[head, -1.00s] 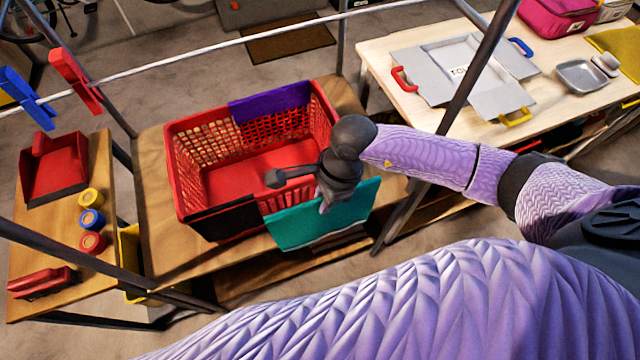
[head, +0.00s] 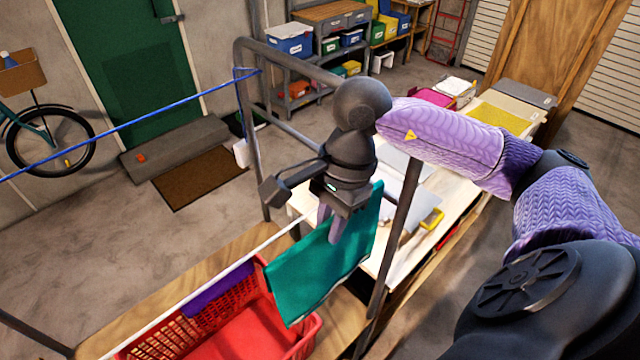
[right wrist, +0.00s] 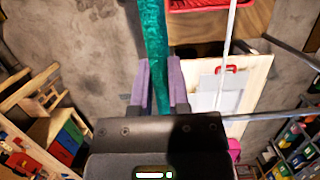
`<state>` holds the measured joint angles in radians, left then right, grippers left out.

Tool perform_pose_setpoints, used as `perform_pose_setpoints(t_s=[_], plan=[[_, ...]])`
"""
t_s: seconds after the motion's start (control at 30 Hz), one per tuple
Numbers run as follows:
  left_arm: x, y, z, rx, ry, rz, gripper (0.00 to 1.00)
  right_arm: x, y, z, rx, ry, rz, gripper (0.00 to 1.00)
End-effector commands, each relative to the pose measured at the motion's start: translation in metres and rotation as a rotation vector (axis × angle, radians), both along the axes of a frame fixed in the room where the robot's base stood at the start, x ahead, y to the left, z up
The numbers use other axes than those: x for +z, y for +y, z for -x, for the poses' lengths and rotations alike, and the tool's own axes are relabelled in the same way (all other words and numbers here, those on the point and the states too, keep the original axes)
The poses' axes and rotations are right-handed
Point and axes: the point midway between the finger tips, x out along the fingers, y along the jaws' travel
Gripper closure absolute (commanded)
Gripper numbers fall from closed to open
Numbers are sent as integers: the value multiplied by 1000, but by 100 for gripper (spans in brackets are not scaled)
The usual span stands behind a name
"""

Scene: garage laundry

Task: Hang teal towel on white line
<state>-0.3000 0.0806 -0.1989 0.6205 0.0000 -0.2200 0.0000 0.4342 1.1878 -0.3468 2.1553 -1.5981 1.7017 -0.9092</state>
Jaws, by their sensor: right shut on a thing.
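The teal towel (head: 322,258) hangs from my right gripper (head: 332,232), which is shut on its upper edge. In the head view the towel is held in the air, its lower left part in front of the basket's far right corner. In the right wrist view the towel (right wrist: 156,50) runs as a narrow strip between the purple fingers of the right gripper (right wrist: 159,65). The white line (head: 205,287) runs just left of the towel in the head view. In the right wrist view the white line (right wrist: 230,45) is right of the towel, apart from it. My left gripper is not in view.
A blue line (head: 130,120) runs higher, at the left. The grey rack frame (head: 252,140) stands around the lines, with a post (head: 395,240) close right of the towel. The red basket (head: 285,347) with a purple cloth (head: 218,290) is below. A pale table (head: 395,262) is behind.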

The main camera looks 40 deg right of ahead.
Motion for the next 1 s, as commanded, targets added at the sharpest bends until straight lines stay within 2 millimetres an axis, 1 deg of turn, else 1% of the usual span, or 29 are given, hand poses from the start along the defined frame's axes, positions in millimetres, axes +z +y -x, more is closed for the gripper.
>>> perform_pose_setpoints(t_s=[0.23, 0.47, 1.0], plan=[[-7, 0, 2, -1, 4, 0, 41, -2, 1, -2, 0, -2, 0, 100], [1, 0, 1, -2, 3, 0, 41, 1, 4, -28, 0, -2, -3, 100], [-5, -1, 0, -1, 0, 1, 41, -1, 8, -88, -1, -2, -1, 100]])
